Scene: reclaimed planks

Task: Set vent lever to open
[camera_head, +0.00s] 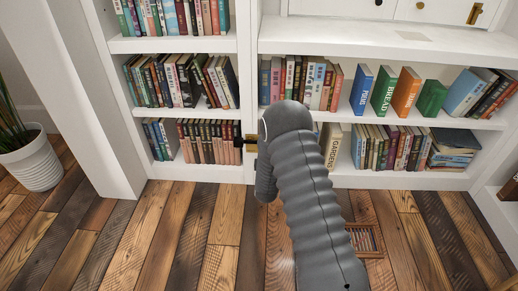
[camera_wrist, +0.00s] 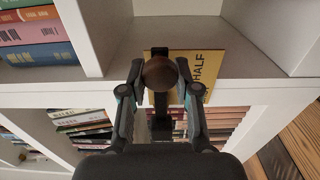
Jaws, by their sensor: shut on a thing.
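The vent lever has a round dark brown knob (camera_wrist: 160,73), seen in the wrist view. It stands in front of a dark upright strip on a brass-coloured plate (camera_wrist: 216,62) marked "HALF", fixed at the shelf front. My gripper (camera_wrist: 160,88) has its two fingers closed against the knob from left and right. The rest of the lever is mostly hidden behind the knob and fingers, so its setting cannot be told. In the head view, a bit of the brass plate (camera_head: 250,147) shows at the shelf upright, left of my grey arm, which hides most of my gripper.
White bookshelves (camera_head: 185,45) full of books surround the lever. A floor vent grille (camera_head: 365,239) lies in the plank floor, right of my arm. A potted plant (camera_head: 33,160) stands at the far left. The floor in front of the shelves is otherwise clear.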

